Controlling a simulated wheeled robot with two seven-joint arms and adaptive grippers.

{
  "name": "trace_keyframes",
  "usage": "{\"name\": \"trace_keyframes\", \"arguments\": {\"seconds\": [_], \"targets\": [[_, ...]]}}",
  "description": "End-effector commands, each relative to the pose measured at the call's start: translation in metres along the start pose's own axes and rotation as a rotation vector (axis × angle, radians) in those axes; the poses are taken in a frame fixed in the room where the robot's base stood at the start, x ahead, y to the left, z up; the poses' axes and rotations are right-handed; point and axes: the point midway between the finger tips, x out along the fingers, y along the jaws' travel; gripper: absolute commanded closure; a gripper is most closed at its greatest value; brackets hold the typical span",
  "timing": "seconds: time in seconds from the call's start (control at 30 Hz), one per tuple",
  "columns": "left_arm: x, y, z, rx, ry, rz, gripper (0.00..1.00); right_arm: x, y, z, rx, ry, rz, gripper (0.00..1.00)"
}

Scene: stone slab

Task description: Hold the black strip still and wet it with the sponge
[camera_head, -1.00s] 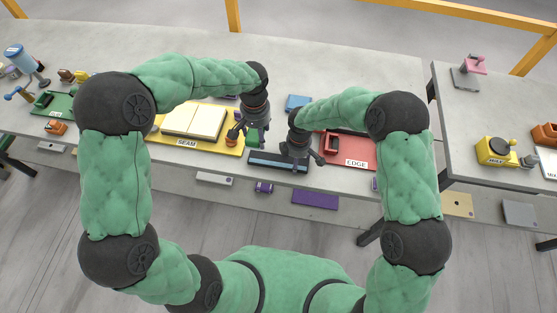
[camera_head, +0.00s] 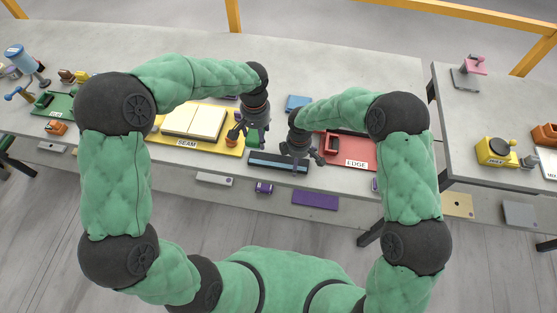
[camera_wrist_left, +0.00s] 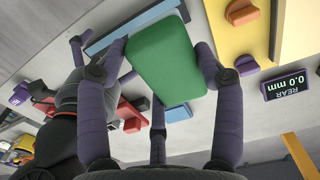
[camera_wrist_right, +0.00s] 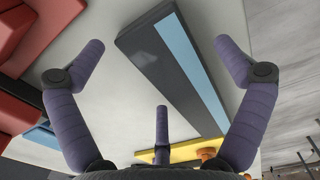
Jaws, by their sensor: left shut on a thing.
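The black strip (camera_head: 268,164), dark with a light blue band along one long side, lies on the stone slab near its front edge. It also shows in the right wrist view (camera_wrist_right: 160,62) and partly in the left wrist view (camera_wrist_left: 128,25). My left gripper (camera_head: 252,136) is shut on the green sponge (camera_wrist_left: 165,58), beside the strip's left end; whether they touch is unclear. My right gripper (camera_head: 303,160) is at the strip's right part. In the right wrist view its fingers (camera_wrist_right: 160,65) are spread wide with nothing between them but the strip beyond.
A yellow SEAM board (camera_head: 190,147) with a white open block lies to the left. A red EDGE board (camera_head: 365,151) lies close right of my right gripper. A blue block (camera_head: 297,102) is behind. A gap separates the right table (camera_head: 480,110).

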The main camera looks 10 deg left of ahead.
Motion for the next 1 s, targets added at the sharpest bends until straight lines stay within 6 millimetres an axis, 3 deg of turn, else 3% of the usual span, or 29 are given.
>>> {"name": "trace_keyframes", "arguments": {"seconds": [0.33, 0.8, 1.0], "targets": [[0.0, 0.0, 0.0, 0.0, 0.0, 0.0, 0.72, -0.012, 0.0, 0.0, -0.001, -0.001, 0.001, 0.0], [0.0, 0.0, 0.0, 0.0, 0.0, 0.0, 0.72, -0.097, 0.001, 0.0, 0.0, 0.001, 0.002, 0.0], [0.0, 0.0, 0.0, 0.0, 0.0, 0.0, 0.72, -0.116, 0.0, 0.0, -0.001, 0.0, 0.0, 0.0]]}}
